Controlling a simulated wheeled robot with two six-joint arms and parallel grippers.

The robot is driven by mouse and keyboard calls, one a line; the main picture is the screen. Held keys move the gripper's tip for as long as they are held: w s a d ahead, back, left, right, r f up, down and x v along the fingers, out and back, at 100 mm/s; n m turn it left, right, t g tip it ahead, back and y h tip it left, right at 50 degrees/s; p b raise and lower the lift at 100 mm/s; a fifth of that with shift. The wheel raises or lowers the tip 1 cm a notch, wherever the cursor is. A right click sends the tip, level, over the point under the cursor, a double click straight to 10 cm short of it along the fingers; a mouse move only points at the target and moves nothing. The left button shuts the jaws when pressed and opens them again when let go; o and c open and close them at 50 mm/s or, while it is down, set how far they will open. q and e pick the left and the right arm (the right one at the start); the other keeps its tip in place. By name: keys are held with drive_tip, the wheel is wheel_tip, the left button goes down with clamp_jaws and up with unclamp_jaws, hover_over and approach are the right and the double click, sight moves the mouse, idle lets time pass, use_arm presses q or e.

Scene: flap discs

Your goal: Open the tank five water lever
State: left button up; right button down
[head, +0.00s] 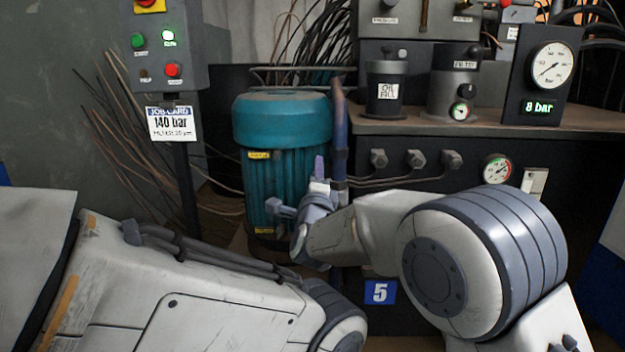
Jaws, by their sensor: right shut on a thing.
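A blue number 5 plate (379,292) is on the dark front of the tank unit (440,222). My right gripper (317,188) is in front of the teal motor, beside the upright blue pipe (340,125). It is shut on a small blue-violet piece (319,167), which looks like the lever handle and sticks up above the jaws. The wrist hides the rest of the lever and its valve, so its angle is hard to tell. My left arm crosses the lower left; its gripper is not in view.
The teal motor (283,125) stands just behind the right gripper. A control post with a job card (171,123) is at left. Valve knobs (415,159) and a round gauge (497,169) are on the unit's front. An 8 bar gauge (551,66) stands on top.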

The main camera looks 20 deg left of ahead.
use_arm(q)
drive_tip(key=shift+f, duration=0.1)
use_arm(e)
drive_tip(key=shift+d, duration=0.1)
idle(0.3)
drive_tip(key=c, duration=0.5)
unclamp_jaws()
drive_tip(key=shift+d, duration=0.1)
